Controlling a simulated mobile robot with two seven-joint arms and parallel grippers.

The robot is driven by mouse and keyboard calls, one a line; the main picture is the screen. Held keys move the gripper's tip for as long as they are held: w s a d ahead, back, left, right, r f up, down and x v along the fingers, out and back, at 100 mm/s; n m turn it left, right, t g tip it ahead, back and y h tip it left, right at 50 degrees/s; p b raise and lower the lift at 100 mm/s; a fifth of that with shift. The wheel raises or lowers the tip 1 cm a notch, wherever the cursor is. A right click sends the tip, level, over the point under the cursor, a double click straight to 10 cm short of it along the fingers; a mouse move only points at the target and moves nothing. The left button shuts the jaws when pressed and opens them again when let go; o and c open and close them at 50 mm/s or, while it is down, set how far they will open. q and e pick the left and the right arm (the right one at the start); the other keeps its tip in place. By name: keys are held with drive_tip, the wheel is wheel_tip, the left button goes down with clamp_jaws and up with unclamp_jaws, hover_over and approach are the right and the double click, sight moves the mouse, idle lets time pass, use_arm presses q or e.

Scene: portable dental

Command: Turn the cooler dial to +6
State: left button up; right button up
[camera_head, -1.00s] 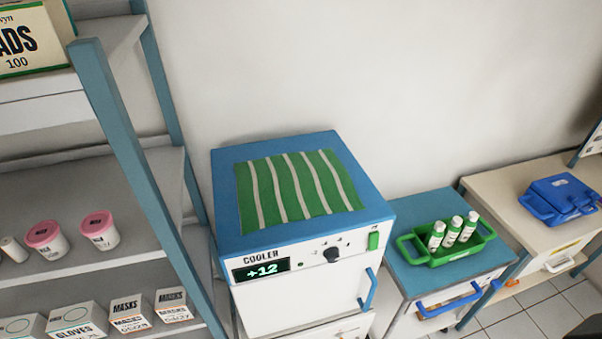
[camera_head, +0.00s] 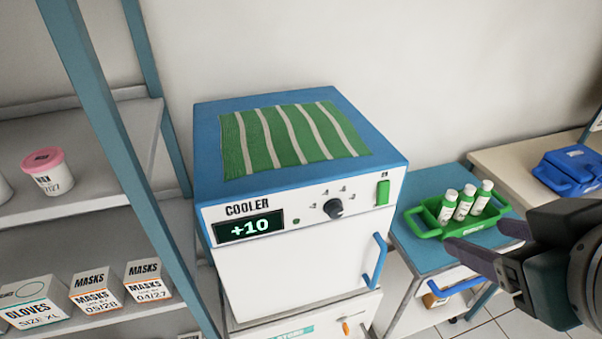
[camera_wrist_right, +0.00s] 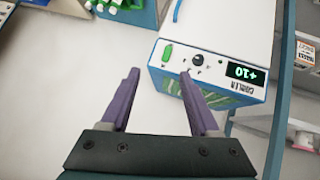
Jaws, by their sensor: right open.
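The cooler (camera_head: 290,272) is a white box with a blue top, standing in the middle of the head view. In the right wrist view the dial (camera_wrist_right: 197,60) and the display (camera_wrist_right: 245,73) appear upside down, beyond the fingers. My right gripper (camera_head: 484,245) is open and empty, at the right of the head view, well apart from the dial. It also shows in the right wrist view (camera_wrist_right: 160,100) with its two purple fingers spread. My left gripper is not in view.
A striped green cloth (camera_head: 290,138) lies on the cooler. A green tray (camera_head: 424,226) with white bottles stands on a blue-topped cart (camera_head: 408,247) to the right. A shelf (camera_head: 95,210) with boxes and a tub is at the left. A blue handle (camera_head: 376,262) juts from the cooler door.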

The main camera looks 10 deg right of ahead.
drive_tip(key=shift+o, duration=0.6)
drive_tip(key=w+f+n+t+b, duration=0.1)
drive_tip(key=w+f+t+b, duration=0.1)
drive_tip(key=f+b, duration=0.3)
drive_tip(key=w+a+f+t+b, duration=0.1)
drive_tip(key=w+f+t+b, duration=0.2)
drive_tip(key=b, duration=0.6)
wheel_tip(320, 180, down, 3)
drive_tip(key=shift+w+f+n+t, duration=0.15)
drive_tip(key=shift+w+n+t, duration=0.2)
drive_tip(key=shift+w, duration=0.7)
drive_tip(key=n+t+y+b, duration=0.3)
drive_tip(key=n+y+b, duration=0.15)
drive_tip(key=b, duration=0.55)
approach(337, 214)
drive_tip(key=w, duration=0.4)
drive_tip(key=w+p, duration=0.1)
drive_tip(key=w, duration=0.2)
drive_tip(key=shift+a, duration=0.35)
drive_tip(key=shift+w, duration=0.65)
clamp_jaws()
